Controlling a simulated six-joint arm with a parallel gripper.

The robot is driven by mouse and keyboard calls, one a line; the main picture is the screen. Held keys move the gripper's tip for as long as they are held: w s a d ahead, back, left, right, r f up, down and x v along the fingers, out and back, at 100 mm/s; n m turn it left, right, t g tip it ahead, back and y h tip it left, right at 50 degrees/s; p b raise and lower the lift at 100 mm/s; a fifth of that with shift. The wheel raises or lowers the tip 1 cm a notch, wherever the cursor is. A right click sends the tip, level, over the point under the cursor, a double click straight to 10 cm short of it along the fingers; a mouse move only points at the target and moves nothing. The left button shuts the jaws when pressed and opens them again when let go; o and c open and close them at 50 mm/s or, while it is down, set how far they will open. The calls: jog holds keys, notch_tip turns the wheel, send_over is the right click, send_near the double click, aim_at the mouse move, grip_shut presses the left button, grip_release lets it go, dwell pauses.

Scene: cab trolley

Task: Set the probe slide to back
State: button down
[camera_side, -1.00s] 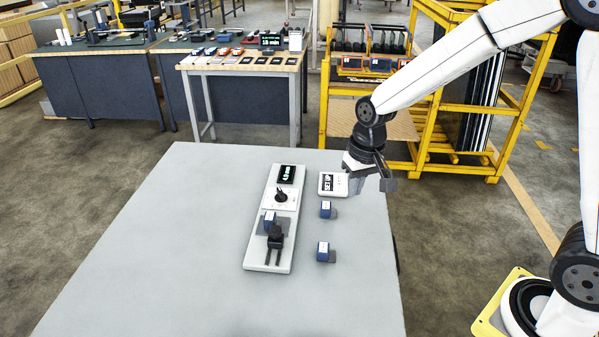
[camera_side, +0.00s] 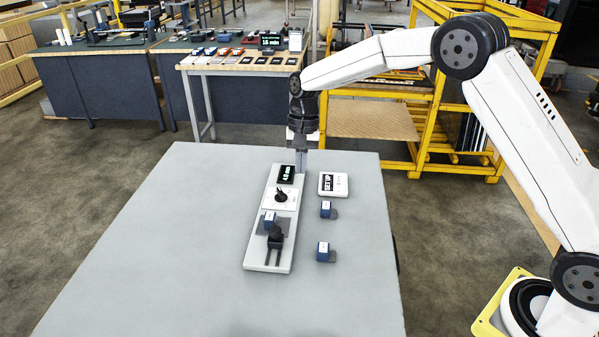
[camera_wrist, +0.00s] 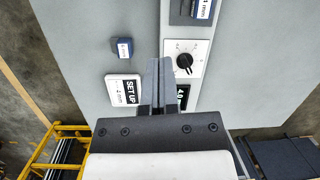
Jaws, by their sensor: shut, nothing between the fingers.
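The probe slide (camera_side: 275,238) has a dark block with a black round knob. It sits at the near end of the white panel (camera_side: 255,257), with two dark slots running out toward the near edge. A blue block (camera_side: 269,220) stands just behind it on a grey plate. Farther back on the panel are a black dial knob (camera_side: 281,196), also in the wrist view (camera_wrist: 184,62), and a small lit display (camera_side: 286,174). My gripper (camera_side: 300,170) is shut and empty, above the panel's far end by the display. The wrist view shows its fingers (camera_wrist: 157,75) together; the slide is out of that view.
A white "SET UP" card (camera_side: 333,184) lies right of the panel. Two small blue blocks (camera_side: 326,209) (camera_side: 323,251) stand on the grey table (camera_side: 160,250) nearer the front. The table left of the panel is clear. A yellow rack (camera_side: 430,120) stands behind.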

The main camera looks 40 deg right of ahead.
aim_at(276, 243)
jog(key=shift+m+g+y, duration=0.5)
jog(key=shift+m+g, duration=0.3)
jog(key=shift+m, duration=0.1)
jog(key=shift+w+a+f, duration=0.15)
jog(key=shift+w+a, duration=0.2)
jog(key=shift+w, duration=0.35)
jog(key=shift+w+a+f, duration=0.2)
jog(key=shift+w+a, duration=0.15)
jog(key=shift+w, duration=0.3)
jog(key=shift+w+a+f, duration=0.15)
jog(key=shift+w+a, duration=0.2)
jog(key=shift+w, duration=0.35)
jog(key=shift+f, duration=0.15)
jog(key=x, duration=0.9)
jog(key=shift+s+f, duration=0.1)
jog(key=shift+f, duration=0.1)
jog(key=shift+s+a+f, duration=0.15)
jog(key=shift+s+a, duration=0.05)
jog(key=shift+a, duration=0.1)
jog(key=shift+s+a, duration=1.25)
jog(key=shift+s+a, duration=1.8)
